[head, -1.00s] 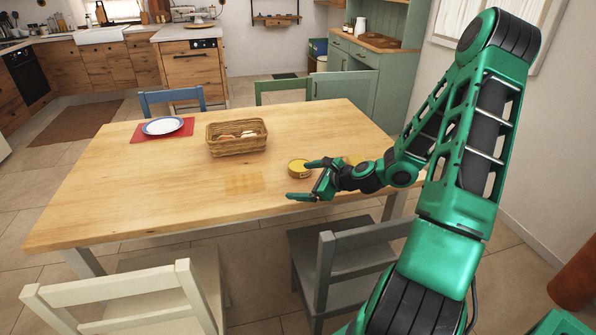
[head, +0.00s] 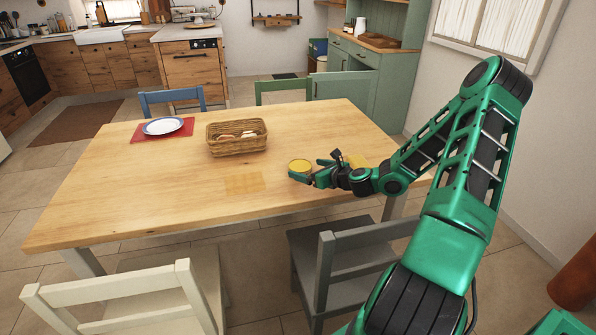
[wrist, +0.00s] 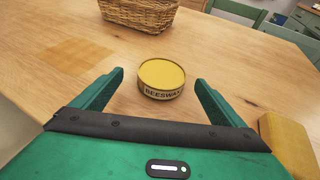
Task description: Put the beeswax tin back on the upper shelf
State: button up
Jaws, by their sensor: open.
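The beeswax tin (head: 299,166) is a low round tin with a yellow lid, lying flat on the wooden table. In the wrist view the tin (wrist: 161,78) shows its "BEESWAX" label and sits ahead of and between my fingers. My gripper (head: 309,172) is low over the tabletop at the tin's near side. In the wrist view my gripper (wrist: 157,90) is open, with one finger to the left and one to the right of the tin and visible gaps to it. No upper shelf that I can tell is the task's own shows clearly.
A wicker basket (head: 237,148) stands mid-table, with a plate (head: 164,126) on a red mat (head: 140,136) to its left. A yellow block-like thing (wrist: 287,144) lies right of my gripper. A green hutch (head: 354,75) stands behind. Chairs surround the table.

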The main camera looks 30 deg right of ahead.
aim_at(302, 167)
jog(key=shift+d+x, duration=0.2)
jog(key=shift+x, duration=2.05)
jog(key=c, duration=1.7)
jog(key=shift+r, duration=0.1)
jog(key=shift+r, duration=0.65)
notch_tip(302, 167, up, 2)
jog(key=shift+r, duration=0.15)
jog(key=s+a+r+y, duration=0.1)
jog(key=a+r, duration=0.2)
jog(key=a, duration=0.3)
jog(key=s+a+r+n, duration=0.1)
jog(key=s+a+r, duration=0.1)
jog(key=a, duration=0.5)
jog(key=s+a+r+n+y, duration=0.1)
jog(key=s+a+r, duration=0.1)
jog(key=a+r, duration=0.2)
jog(key=shift+a+r+g+y, duration=0.15)
jog(key=shift+a, duration=0.55)
jog(key=shift+a+r+g+y, duration=0.1)
jog(key=shift+a+g+y, duration=0.05)
jog(key=shift+a, duration=0.55)
